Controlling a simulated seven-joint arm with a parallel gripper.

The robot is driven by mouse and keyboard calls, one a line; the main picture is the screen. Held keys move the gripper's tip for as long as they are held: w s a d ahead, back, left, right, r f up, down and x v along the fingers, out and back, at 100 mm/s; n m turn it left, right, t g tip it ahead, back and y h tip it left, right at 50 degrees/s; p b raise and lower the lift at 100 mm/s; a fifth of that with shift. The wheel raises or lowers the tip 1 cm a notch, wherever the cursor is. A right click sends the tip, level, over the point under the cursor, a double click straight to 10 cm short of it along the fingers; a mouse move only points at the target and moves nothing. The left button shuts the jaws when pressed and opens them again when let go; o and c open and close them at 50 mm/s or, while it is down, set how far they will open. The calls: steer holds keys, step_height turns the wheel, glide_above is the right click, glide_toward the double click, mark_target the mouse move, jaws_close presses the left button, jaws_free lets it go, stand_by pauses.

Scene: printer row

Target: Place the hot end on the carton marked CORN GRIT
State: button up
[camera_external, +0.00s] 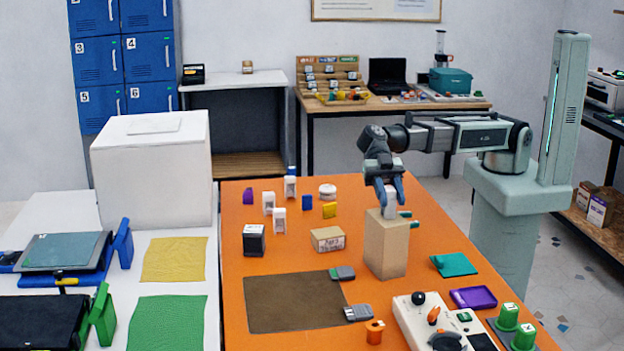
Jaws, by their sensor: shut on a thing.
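My gripper (386,192) points down over the tall brown carton (386,247), its blue fingers shut on a pale grey, block-like thing (389,206). The thing's lower end is at the carton's top; I cannot tell whether it touches it or stands partly inside. I cannot make out for sure that this thing is the hot end. A small, low brown carton (328,239) stands to the left, with a white label on its front whose writing is too small to read surely. No marking shows on the tall carton's visible faces.
The orange table (238,285) also bears several small white packs (279,221), a black box (254,240), a brown mat (291,303), a teal piece (454,265), a purple tray (473,298) and a control panel (440,323). Bare table lies around the small carton.

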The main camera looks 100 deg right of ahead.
steer(key=o, duration=1.1)
steer(key=v, duration=1.2)
steer(key=shift+r, duration=0.15)
